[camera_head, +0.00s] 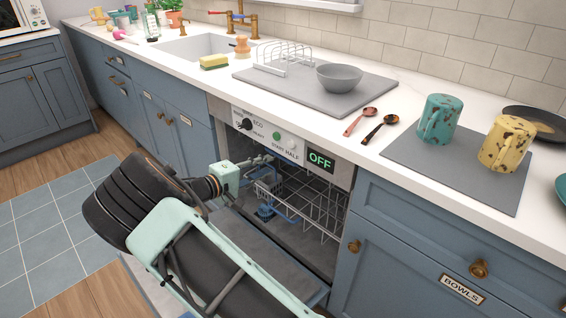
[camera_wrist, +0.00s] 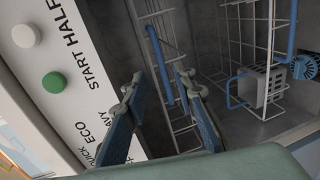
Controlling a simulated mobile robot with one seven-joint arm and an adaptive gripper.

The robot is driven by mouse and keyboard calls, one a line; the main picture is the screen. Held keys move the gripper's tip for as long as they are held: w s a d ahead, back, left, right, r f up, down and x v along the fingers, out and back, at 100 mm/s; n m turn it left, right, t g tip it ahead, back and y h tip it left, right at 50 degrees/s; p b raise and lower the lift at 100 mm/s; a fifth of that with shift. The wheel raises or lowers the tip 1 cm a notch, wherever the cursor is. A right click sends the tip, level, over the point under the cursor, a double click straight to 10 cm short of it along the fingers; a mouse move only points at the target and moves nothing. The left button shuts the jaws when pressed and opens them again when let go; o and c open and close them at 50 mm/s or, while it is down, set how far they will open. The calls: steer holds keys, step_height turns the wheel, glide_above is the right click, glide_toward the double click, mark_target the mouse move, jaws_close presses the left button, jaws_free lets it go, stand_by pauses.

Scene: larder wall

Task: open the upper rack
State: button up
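The dishwasher (camera_head: 292,138) stands under the counter with its door folded down and a display reading OFF. Inside it, a white wire rack with a blue front bar shows in the head view (camera_head: 318,208). In the wrist view the upper rack's wires and blue bar (camera_wrist: 160,64) lie close beyond my fingertips. My gripper (camera_head: 262,160) is at the upper part of the opening, just below the control panel. In the wrist view my gripper (camera_wrist: 167,52) has its two fingers apart, with the bar seen through the gap. I cannot tell whether they touch it.
The control panel (camera_wrist: 62,70) is close beside my fingers. Lower in the cavity are a wire rack with a grey basket (camera_wrist: 262,88) and a blue wheel-like part (camera_wrist: 305,66). Mugs (camera_head: 439,118) and a bowl (camera_head: 339,77) stand on the counter (camera_head: 420,95) above.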

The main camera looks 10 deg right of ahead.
mark_target(284, 158)
steer(key=b+x, duration=0.1)
steer(key=x, duration=0.8)
steer(key=shift+d+b, duration=0.15)
steer(key=shift+b, duration=0.25)
steer(key=shift+c, duration=0.2)
jaws_close()
